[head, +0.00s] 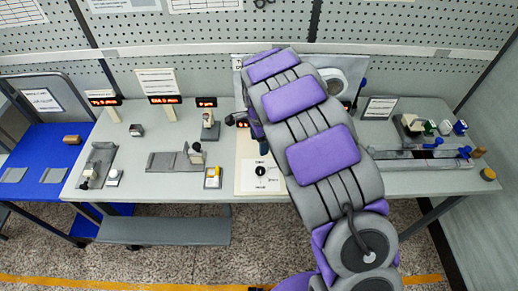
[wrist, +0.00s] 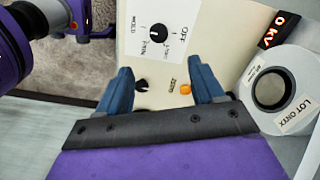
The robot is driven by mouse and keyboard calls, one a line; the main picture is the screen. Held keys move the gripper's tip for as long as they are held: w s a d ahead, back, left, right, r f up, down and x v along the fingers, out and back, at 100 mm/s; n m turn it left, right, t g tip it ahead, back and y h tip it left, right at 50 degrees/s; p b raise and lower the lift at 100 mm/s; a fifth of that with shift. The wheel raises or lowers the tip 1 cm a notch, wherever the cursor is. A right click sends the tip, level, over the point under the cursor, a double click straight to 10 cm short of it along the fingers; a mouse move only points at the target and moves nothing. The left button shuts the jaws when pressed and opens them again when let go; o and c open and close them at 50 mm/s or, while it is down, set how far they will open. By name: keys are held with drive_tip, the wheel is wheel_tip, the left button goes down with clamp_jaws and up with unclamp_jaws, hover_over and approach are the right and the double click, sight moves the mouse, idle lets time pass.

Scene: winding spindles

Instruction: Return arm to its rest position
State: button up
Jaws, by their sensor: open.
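My gripper (wrist: 162,84) shows in the wrist view with its two blue fingers spread apart and nothing between them. It faces a cream control panel (wrist: 215,35) with a large black knob (wrist: 158,32), a smaller dark knob (wrist: 142,86) and an orange button (wrist: 185,89). I cannot tell how far the fingertips are from the panel. In the head view my purple and grey arm (head: 315,150) stretches from the lower right over the bench to its back.
The grey bench (head: 225,135) carries fixtures on both sides of my arm. A white ring (wrist: 300,90) labelled "LOT" and a red display (wrist: 278,28) are right of the gripper. A pegboard wall (head: 200,40) stands behind. A blue table (head: 45,160) is at left.

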drive_tip(key=shift+r, duration=0.65)
drive_tip(key=s+d+r+n+b, duration=0.1)
drive_tip(key=s+d+r+n, duration=0.1)
drive_tip(key=s+d+r, duration=0.4)
drive_tip(key=s+d+r+n+b, duration=0.1)
drive_tip(key=s+d+r+n, duration=0.25)
drive_tip(key=s+d, duration=0.4)
drive_tip(key=s+d+n+g+b, duration=0.1)
drive_tip(key=s+n, duration=0.6)
drive_tip(key=s, duration=1.8)
drive_tip(key=shift+s+d+n+g+b, duration=0.3)
drive_tip(key=shift+s+n+g+b, duration=0.05)
drive_tip(key=shift+s+g+b, duration=0.1)
